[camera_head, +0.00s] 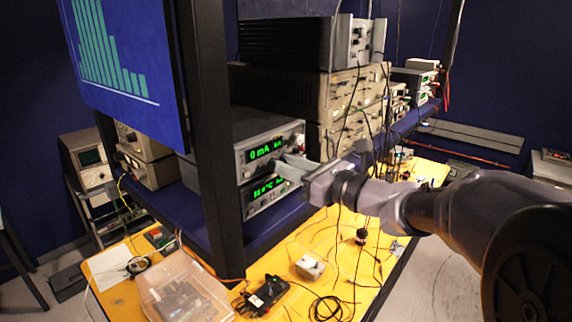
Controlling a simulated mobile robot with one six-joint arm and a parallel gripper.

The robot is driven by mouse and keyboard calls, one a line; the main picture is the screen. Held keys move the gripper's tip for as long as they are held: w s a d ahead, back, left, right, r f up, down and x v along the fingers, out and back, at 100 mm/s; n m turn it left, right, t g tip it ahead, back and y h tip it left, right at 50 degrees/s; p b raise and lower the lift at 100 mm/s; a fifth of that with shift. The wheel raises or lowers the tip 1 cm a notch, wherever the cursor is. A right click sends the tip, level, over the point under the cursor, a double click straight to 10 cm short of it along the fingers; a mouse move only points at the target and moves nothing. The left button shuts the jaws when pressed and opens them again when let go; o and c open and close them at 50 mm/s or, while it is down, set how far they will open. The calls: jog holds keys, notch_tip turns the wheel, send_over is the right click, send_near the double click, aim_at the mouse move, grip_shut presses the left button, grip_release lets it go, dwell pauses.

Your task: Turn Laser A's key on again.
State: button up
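Two stacked instruments with green displays stand on the blue shelf left of centre. The upper unit (262,140) shows a readout like "0 mA". The lower unit (258,194) shows a green number that is partly covered and hard to read. No label for Laser A and no key can be made out. My gripper (286,168) reaches in from the right, with its fingertips at the right part of these front panels. It hides part of both panels. I cannot tell whether it touches them, or whether its fingers are open or shut on something.
A dark post (212,130) and a monitor (125,60) stand at the left. More stacked instruments (345,95) are behind my gripper. The yellow bench (225,262) below holds a clear plastic box (180,290), a black device (264,295), a small white box (310,266) and loose cables.

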jog(key=shift+o, duration=1.3)
jog(key=shift+s+d, duration=0.1)
jog(key=b+v, duration=0.5)
jog(key=v, duration=1.1)
jog(key=s+a+f+n+g+h+b, duration=0.2)
jog(key=s+f+n+b, duration=0.15)
jog(key=f+b, duration=0.45)
jog(key=s+a+f+n+g+h+b, duration=0.1)
jog(key=s+a+f+n+g+b, duration=0.3)
jog(key=f, duration=0.7)
jog(key=s+a+f+n+h+b, duration=0.15)
jog(key=s+f+b, duration=0.35)
jog(key=f, duration=0.5)
jog(key=s+d+f+n+h+b, duration=0.2)
jog(key=f+n+b, duration=0.2)
jog(key=f+b, duration=0.2)
jog(key=s+d+f+n+h+b, duration=0.2)
jog(key=s+f+n+h+b, duration=0.1)
jog(key=f, duration=0.8)
jog(key=s+d+f+n+h+b, duration=0.2)
jog(key=f+n+b, duration=0.3)
jog(key=f+b, duration=0.3)
jog(key=shift+s+d+f+n+t+h+b, duration=0.35)
jog(key=shift+s+d+f+t, duration=0.1)
jog(key=shift+s, duration=0.3)
